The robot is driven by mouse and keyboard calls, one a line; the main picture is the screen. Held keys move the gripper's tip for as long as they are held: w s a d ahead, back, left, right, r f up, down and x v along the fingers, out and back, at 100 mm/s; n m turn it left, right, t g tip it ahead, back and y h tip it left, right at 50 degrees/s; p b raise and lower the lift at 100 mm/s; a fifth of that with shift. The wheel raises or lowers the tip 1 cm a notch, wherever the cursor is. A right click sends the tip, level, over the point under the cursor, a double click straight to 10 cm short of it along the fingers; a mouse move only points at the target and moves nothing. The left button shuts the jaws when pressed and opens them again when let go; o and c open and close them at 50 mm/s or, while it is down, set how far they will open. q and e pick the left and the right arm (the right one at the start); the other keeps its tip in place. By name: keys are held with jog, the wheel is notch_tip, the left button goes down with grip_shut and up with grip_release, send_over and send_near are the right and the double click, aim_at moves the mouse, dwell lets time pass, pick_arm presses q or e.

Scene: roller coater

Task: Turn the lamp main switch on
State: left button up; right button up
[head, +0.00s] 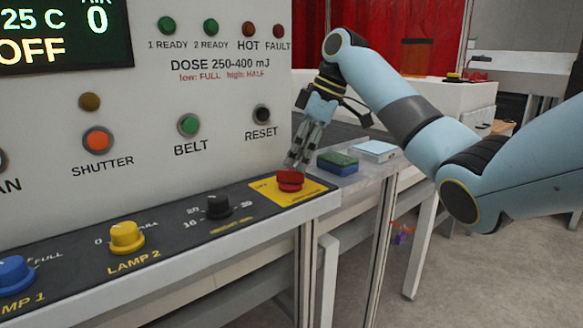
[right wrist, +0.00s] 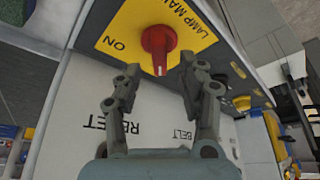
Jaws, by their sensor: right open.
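The lamp main switch is a red rotary knob (head: 289,181) on a yellow plate (head: 310,190) at the right end of the dark control strip. My right gripper (head: 296,166) points down just above and behind it. In the right wrist view, the red knob (right wrist: 158,42) lies just past the fingertips of my right gripper (right wrist: 158,68), roughly centred between them. The fingers are apart with nothing held; I cannot tell whether one touches the knob. The yellow plate shows "ON" at the left. My left gripper is out of view.
A yellow LAMP 2 knob (head: 127,237), a blue LAMP 1 knob (head: 14,275) and a black knob (head: 217,206) share the strip. A panel with RESET (head: 262,114) and BELT (head: 188,125) buttons rises behind.

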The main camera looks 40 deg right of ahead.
aim_at(292, 170)
jog(key=x, duration=0.3)
jog(key=shift+w+f, duration=0.1)
jog(key=shift+f, duration=0.05)
jog(key=shift+a+f, duration=0.1)
jog(key=shift+f, duration=0.1)
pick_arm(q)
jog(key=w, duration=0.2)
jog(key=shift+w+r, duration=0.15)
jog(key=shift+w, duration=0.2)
pick_arm(e)
jog(key=c, duration=0.5)
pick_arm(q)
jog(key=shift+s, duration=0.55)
pick_arm(e)
grip_shut()
